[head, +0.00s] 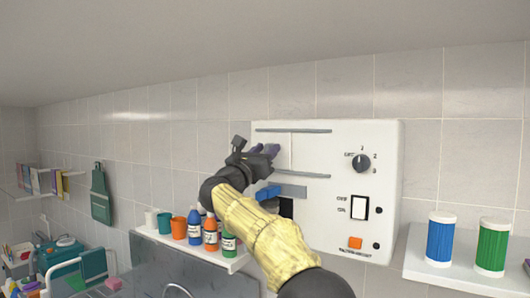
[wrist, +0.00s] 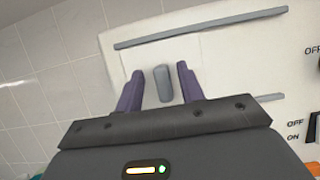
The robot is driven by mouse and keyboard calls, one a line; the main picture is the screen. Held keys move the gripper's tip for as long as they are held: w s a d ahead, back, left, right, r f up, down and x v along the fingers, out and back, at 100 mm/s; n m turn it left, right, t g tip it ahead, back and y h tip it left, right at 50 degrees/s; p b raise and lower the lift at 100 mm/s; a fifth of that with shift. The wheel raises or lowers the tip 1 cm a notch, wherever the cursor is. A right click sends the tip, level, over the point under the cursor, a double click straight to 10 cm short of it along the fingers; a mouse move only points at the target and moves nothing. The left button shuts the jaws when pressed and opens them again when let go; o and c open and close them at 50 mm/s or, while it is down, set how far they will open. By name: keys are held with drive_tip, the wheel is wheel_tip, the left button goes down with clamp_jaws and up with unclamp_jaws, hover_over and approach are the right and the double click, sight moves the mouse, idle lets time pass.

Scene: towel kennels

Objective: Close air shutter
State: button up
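The air shutter appears to be a flat white panel (wrist: 145,57) on the front of a white wall unit (head: 330,145), between an upper grey rail (head: 292,130) and a lower grey rail (head: 301,175). A grey upright handle (wrist: 163,84) stands on it. My gripper (head: 263,150) is at the left part of the unit, in front of the panel. In the wrist view its two purple fingers (wrist: 161,88) are open, one on each side of the handle, with gaps on both sides. In the head view my gripper hides the handle and part of the panel.
The unit also carries a black dial (head: 362,162), an on/off rocker switch (head: 360,207) and an orange button (head: 355,243). A blue part (head: 268,192) sits below the lower rail. A bottle shelf (head: 236,262) is at lower left; a right shelf (head: 455,276) holds blue and green canisters.

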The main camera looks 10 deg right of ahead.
drive_tip(key=b+v, duration=1)
drive_tip(key=v, duration=0.7)
drive_tip(key=shift+f, duration=0.15)
drive_tip(key=shift+a, duration=0.15)
